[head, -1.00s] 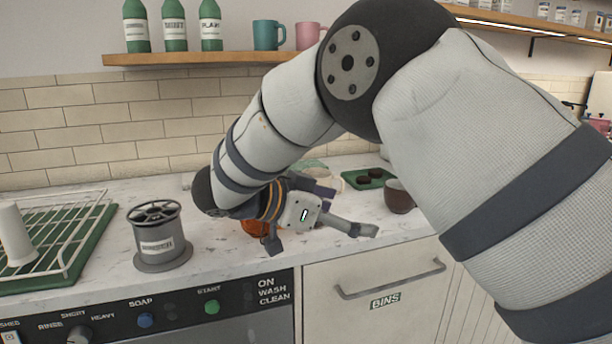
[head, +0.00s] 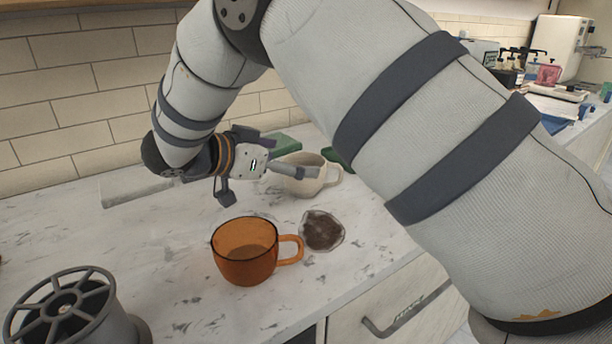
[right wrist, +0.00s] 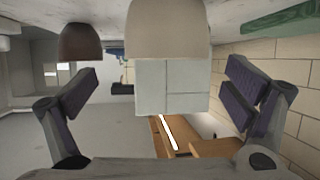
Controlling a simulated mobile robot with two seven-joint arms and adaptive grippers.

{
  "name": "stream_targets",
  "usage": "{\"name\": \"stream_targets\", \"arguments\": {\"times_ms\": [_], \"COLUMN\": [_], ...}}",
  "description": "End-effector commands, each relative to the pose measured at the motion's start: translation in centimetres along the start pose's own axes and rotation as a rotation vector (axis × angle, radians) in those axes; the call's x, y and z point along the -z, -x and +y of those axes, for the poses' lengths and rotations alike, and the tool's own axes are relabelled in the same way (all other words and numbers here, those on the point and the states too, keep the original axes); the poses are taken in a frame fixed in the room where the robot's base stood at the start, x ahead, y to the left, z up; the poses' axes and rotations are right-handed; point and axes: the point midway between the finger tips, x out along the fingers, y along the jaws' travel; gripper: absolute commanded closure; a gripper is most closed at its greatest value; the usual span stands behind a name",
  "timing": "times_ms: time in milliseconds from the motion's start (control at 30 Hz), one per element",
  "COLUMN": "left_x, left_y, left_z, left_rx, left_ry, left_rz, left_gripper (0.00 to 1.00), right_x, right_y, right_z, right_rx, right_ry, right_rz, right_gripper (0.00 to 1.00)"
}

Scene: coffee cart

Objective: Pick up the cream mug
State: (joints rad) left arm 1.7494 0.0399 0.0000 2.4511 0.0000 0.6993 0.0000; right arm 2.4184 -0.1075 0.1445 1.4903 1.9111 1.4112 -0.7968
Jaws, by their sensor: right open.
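The cream mug (head: 297,184) stands upright on the marble counter in the head view, with its handle to the right. My right gripper (head: 268,187) is open beside it. One finger overlaps the mug's near side in the picture, and the other is to the left of the mug. In the right wrist view the picture is upside down. The cream mug (right wrist: 168,28) shows there ahead of my open right gripper (right wrist: 165,88), centred between the fingers, and nothing is gripped. Whether a finger touches the mug I cannot tell. My left gripper is out of view.
An orange mug (head: 246,262) and a clear dish with brown contents (head: 322,231) stand in front of the cream mug. A grey canister (head: 72,312) is at the lower left. The left counter is mostly clear.

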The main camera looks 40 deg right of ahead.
Motion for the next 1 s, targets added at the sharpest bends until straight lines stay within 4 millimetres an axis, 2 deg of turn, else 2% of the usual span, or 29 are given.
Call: {"name": "stream_targets", "arguments": {"times_ms": [200,300,567,667,867,1000], "left_x": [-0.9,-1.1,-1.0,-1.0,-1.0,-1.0], "left_y": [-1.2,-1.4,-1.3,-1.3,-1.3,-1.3], "left_z": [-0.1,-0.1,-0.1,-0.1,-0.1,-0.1], "left_rx": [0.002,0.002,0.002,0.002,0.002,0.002], "left_ry": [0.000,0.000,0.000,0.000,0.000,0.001], "left_rz": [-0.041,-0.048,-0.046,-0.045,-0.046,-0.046], "left_gripper": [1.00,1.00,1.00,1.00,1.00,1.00], "right_x": [-1.2,-1.1,-0.7,-0.7,-0.7,-0.7], "right_y": [-3.9,-5.3,-5.9,-5.8,-5.8,-5.8], "right_z": [-0.3,-0.3,-0.3,-0.3,-0.3,-0.3], "right_rx": [-0.007,-0.004,0.000,0.000,0.000,0.000], "right_ry": [0.010,0.008,0.001,0.001,0.001,0.001], "right_rz": [0.000,-0.001,-0.001,-0.001,-0.001,0.000], "right_gripper": [0.04,0.04,0.04,0.22,0.68,0.68]}}
